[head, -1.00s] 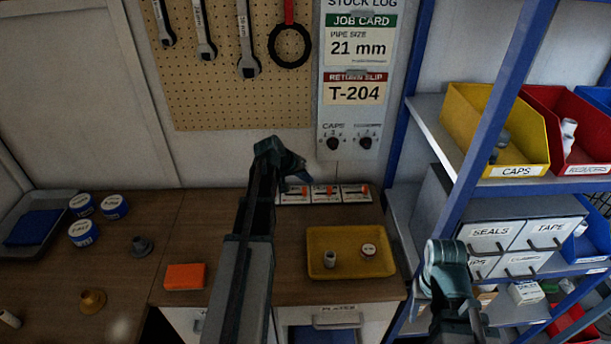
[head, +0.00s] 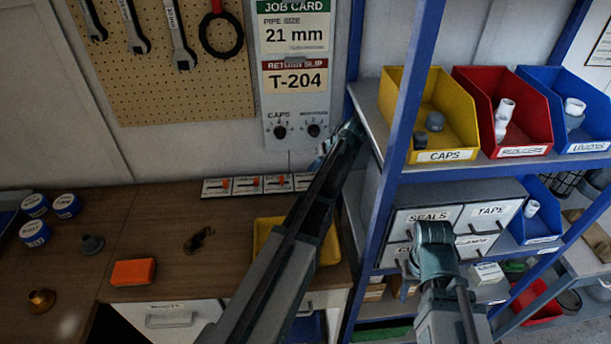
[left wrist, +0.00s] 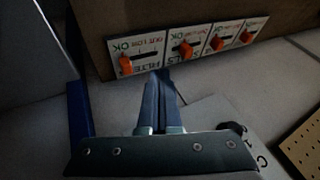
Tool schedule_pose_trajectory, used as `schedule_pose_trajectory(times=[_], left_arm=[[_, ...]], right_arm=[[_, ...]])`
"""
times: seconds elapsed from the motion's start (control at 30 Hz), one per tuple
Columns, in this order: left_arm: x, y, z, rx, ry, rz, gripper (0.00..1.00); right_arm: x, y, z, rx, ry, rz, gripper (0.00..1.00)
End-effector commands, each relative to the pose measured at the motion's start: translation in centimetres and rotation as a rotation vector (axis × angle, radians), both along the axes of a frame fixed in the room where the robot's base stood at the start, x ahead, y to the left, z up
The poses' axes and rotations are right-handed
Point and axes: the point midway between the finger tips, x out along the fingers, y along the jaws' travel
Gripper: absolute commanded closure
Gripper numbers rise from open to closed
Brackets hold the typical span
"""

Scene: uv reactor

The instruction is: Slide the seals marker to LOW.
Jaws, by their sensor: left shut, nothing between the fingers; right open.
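A row of small white cards with orange markers (head: 249,185) stands at the back of the wooden bench, against the wall. In the left wrist view the cards look upside down. The seals card's orange marker (left wrist: 186,48) sits near the middle of its card, about at LOW. The neighbouring filters card's marker (left wrist: 126,65) is at OK. My left gripper (left wrist: 163,75) is shut and empty, its tips just in front of the cards between filters and seals; I cannot tell whether they touch. In the head view my left arm partly hides the row. My right gripper (head: 435,238) is open near the shelf drawers.
A yellow tray (head: 265,238) lies on the bench, partly behind my left arm. An orange block (head: 133,272) is at the bench front. Blue shelving (head: 403,95) with coloured bins and labelled drawers (head: 430,215) stands at right. A panel with knobs (head: 297,130) is above the cards.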

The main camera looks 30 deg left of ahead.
Motion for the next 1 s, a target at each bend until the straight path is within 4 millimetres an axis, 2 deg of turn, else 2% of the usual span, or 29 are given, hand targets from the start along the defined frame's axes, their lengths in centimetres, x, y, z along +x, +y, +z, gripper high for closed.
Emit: schedule_pose_trajectory(times=[0.2,0.37,1.0], left_arm=[[0.3,-0.4,0.8,0.064,-0.009,0.025,1.00],[0.4,-0.1,0.2,0.064,-0.009,0.026,1.00],[1.1,6.0,-8.0,0.062,-0.009,0.026,1.00]], right_arm=[[0.0,0.0,0.0,0.000,0.000,0.001,0.50],[0.0,0.0,-0.6,0.000,0.000,0.000,0.50],[0.0,0.0,-8.8,0.000,0.000,0.000,0.50]])
